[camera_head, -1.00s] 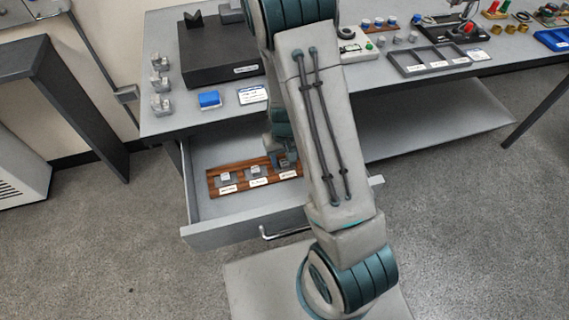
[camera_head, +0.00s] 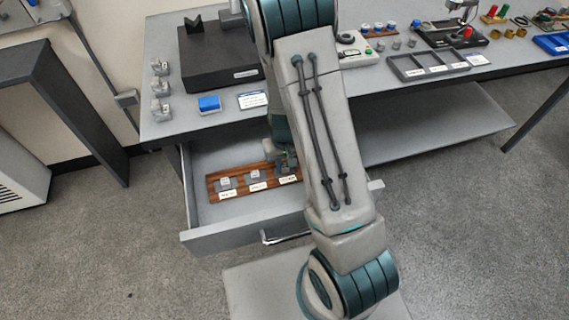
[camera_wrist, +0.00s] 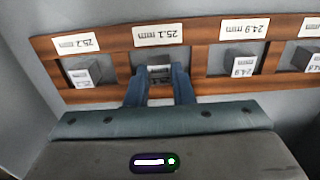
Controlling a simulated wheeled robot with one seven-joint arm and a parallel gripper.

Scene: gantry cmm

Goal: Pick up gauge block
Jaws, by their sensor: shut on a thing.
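The gauge block marked 25.1 (camera_wrist: 159,72) is between my gripper's fingertips in the wrist view, at its place in a wooden rack (camera_wrist: 202,84). My gripper (camera_wrist: 159,82) is shut on it, and the fingers cover its sides. I cannot tell whether the block is clear of its slot. In the head view the rack (camera_head: 241,187) lies in an open drawer. My gripper (camera_head: 287,163) is at its right part there, with the arm hiding the rack's right end.
Other gauge blocks sit in the rack on either side, marked 25.2 (camera_wrist: 80,76) and 24.9 (camera_wrist: 241,66). The drawer (camera_head: 213,236) has a raised front wall with a handle. The workbench top (camera_head: 150,135) overhangs the drawer's back.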

